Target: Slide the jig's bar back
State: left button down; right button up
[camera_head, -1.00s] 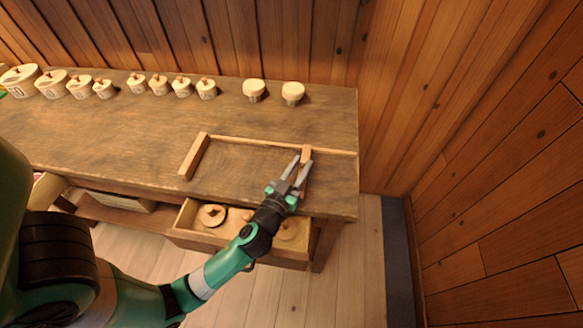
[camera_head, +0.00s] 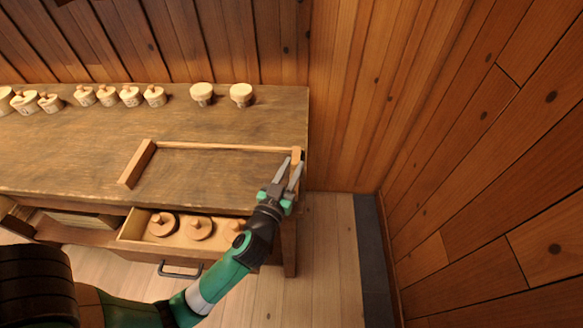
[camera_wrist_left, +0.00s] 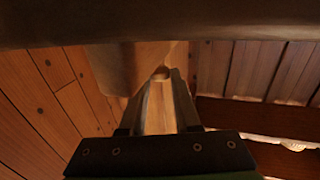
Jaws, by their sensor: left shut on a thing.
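The jig lies on the bench top: a fixed wooden block (camera_head: 138,164) at its left, a thin long rail (camera_head: 225,147) along its back, and a sliding bar (camera_head: 296,154) at the rail's right end, near the bench's right edge. My left gripper (camera_head: 291,166) is shut on the bar, which its fingers and hand partly hide. In the left wrist view, the fingers (camera_wrist_left: 160,90) point at a small pale wooden end between their tips. My right gripper is not in view.
Several lidded pots and two pale spools (camera_head: 241,95) stand along the bench's back. A plank wall rises at the right. The bench between block and bar is clear.

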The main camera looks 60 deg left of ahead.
pick_arm(q)
jog(key=c, duration=1)
grip_release()
jog(key=shift+d, duration=0.1)
jog(key=o, duration=0.4)
jog(key=shift+w, duration=0.2)
jog(key=shift+s, duration=0.1)
jog(key=v, duration=1.1)
jog(key=shift+s+d, duration=0.2)
jog(key=shift+s, duration=0.05)
